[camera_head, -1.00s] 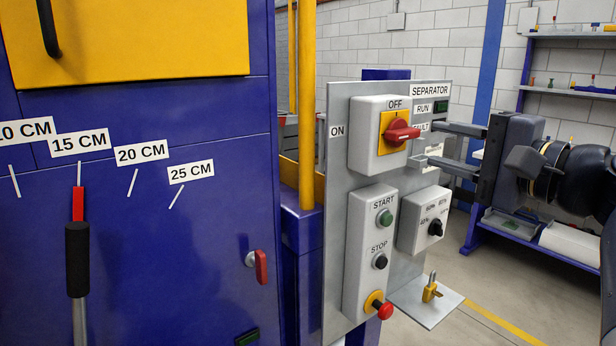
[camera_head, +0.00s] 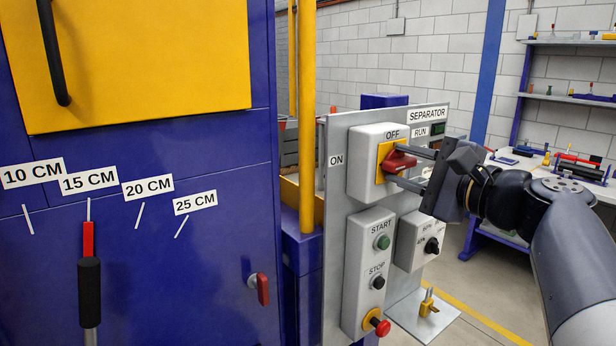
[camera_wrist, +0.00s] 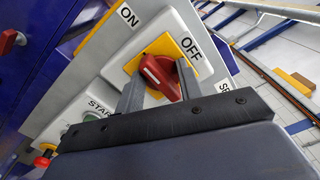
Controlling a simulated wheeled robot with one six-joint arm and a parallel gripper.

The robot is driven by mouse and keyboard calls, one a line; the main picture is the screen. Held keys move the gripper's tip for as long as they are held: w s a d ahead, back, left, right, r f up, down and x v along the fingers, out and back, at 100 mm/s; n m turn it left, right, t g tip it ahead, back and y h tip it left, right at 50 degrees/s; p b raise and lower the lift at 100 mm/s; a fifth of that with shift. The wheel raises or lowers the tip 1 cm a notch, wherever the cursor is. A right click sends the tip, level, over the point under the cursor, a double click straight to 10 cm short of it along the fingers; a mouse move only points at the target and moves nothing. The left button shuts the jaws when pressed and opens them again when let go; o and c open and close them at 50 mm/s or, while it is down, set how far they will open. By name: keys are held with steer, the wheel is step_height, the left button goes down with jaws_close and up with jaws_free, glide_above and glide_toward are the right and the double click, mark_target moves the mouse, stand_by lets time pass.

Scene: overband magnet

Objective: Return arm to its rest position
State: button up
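My gripper (camera_head: 399,166) is at the red rotary switch handle (camera_head: 397,160) on its yellow plate at the top of the control panel. In the wrist view, my two fingers (camera_wrist: 158,78) are well apart, with the red handle (camera_wrist: 162,82) showing between them. They look open; whether either finger touches the handle I cannot tell. My arm reaches in from the right in the head view, bent at the wrist. The handle lies roughly sideways in the head view, between the ON label (camera_head: 336,161) and the OFF label (camera_head: 392,134).
Below the switch are the START/STOP box (camera_head: 367,260), a red emergency button (camera_head: 381,327) and a selector knob (camera_head: 432,246). A small shelf holds a yellow padlock (camera_head: 427,303). A blue cabinet (camera_head: 150,260) stands left. A workbench (camera_head: 510,160) stands behind my arm.

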steer(key=shift+r+m+p, duration=0.1)
steer(key=shift+m+p, duration=1.6)
steer(key=shift+p, duration=0.1)
